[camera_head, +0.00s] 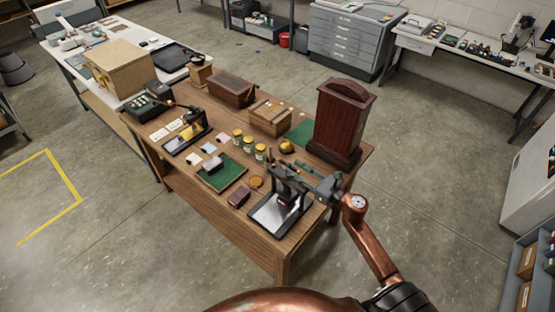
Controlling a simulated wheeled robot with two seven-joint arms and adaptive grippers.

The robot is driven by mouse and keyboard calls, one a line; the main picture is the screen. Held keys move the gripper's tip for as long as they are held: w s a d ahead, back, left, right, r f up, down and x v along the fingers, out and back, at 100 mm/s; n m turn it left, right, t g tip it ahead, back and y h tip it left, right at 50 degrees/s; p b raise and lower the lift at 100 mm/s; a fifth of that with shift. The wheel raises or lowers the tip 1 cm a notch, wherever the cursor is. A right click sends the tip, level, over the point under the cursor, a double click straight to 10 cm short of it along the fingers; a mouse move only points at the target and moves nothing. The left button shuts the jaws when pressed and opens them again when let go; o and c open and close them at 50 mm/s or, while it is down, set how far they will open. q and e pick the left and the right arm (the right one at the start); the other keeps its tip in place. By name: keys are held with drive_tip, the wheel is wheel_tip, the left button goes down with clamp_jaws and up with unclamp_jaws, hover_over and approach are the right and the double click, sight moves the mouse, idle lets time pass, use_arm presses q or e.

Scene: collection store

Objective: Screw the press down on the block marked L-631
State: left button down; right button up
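A small dark press (267,218) with a pale base plate stands at the near right corner of the wooden table. My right gripper (308,176) reaches in from the right at the top of the press. Its fingers overlap the dark upper part of the press, so I cannot tell whether they touch it or are closed. A dark red-brown block (238,197) lies left of the press. A grey block (213,164) sits on a green mat (228,177). No marking L-631 is legible, and whether a block is under the press is unclear. My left gripper is out of view.
A tall dark red wooden case (338,120) stands behind my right gripper. Several yellow-lidded jars (249,144), an orange disc (256,182) and wooden boxes (270,117) crowd the wooden table (230,225). Another black stand (186,135) is at left.

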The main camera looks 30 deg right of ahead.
sight(282, 160)
drive_tip(key=shift+w+a+r, duration=0.15)
drive_tip(key=shift+w, duration=0.2)
drive_tip(key=p+x, duration=0.2)
drive_tip(key=x, duration=0.4)
drive_tip(key=shift+a, duration=0.25)
drive_tip(key=shift+w+a, duration=0.1)
drive_tip(key=shift+w, duration=0.2)
drive_tip(key=shift+c, duration=0.2)
clamp_jaws()
